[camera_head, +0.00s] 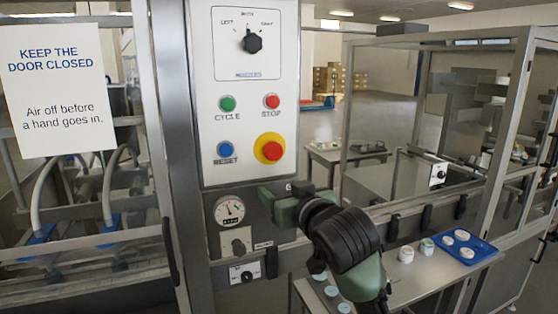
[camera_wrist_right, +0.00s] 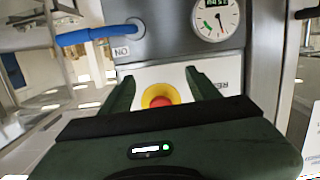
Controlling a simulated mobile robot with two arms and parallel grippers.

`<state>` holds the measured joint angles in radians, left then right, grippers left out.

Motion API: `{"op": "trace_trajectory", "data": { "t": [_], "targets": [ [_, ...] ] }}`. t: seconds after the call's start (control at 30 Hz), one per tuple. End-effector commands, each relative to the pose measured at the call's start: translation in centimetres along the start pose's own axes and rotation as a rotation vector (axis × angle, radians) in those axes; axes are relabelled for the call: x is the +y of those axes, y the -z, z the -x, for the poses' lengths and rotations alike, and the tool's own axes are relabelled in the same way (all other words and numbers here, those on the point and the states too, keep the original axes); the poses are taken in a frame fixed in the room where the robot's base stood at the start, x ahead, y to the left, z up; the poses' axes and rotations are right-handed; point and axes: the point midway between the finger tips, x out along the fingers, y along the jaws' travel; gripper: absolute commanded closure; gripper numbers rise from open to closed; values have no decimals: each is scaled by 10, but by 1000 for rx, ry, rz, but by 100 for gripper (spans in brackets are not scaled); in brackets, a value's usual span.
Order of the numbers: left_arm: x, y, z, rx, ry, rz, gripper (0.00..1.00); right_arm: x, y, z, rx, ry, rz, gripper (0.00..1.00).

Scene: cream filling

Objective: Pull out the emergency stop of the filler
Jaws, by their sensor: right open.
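The emergency stop (camera_head: 270,149) is a red mushroom button on a yellow disc, at the lower right of the white control panel (camera_head: 240,88). My right gripper (camera_head: 270,196) is open and empty, just below the button in the head view. In the right wrist view the red button on its yellow ring (camera_wrist_right: 158,97) shows between the two spread dark green fingers (camera_wrist_right: 158,85), partly hidden by the gripper body. I see no contact with it; the exact distance is hard to tell. My left gripper is not in view.
The panel also carries a selector knob (camera_head: 252,42), a green button (camera_head: 227,103), a red stop button (camera_head: 272,101) and a blue button (camera_head: 224,149). A pressure gauge (camera_head: 229,210) is below. A blue tray (camera_head: 466,246) with white jars stands at right.

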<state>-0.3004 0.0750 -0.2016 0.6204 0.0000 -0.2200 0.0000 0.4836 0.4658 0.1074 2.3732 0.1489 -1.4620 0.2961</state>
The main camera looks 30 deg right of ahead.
Motion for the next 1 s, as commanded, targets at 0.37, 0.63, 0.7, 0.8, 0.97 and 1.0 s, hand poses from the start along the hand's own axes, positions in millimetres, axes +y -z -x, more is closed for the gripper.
{"op": "trace_trajectory", "data": {
  "t": [0.37,0.63,0.7,0.8,0.97,1.0],
  "targets": [
    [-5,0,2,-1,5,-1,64,12,60,18,133,-19,-29,39],
    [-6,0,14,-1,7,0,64,12,66,-24,132,-19,-29,39],
    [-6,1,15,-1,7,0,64,12,66,-31,133,-18,-29,39],
    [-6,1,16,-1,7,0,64,12,66,-37,135,-17,-28,39],
    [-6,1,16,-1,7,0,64,12,66,-39,135,-17,-27,39],
    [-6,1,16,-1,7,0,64,12,66,-39,135,-17,-27,39]
  ]
}}
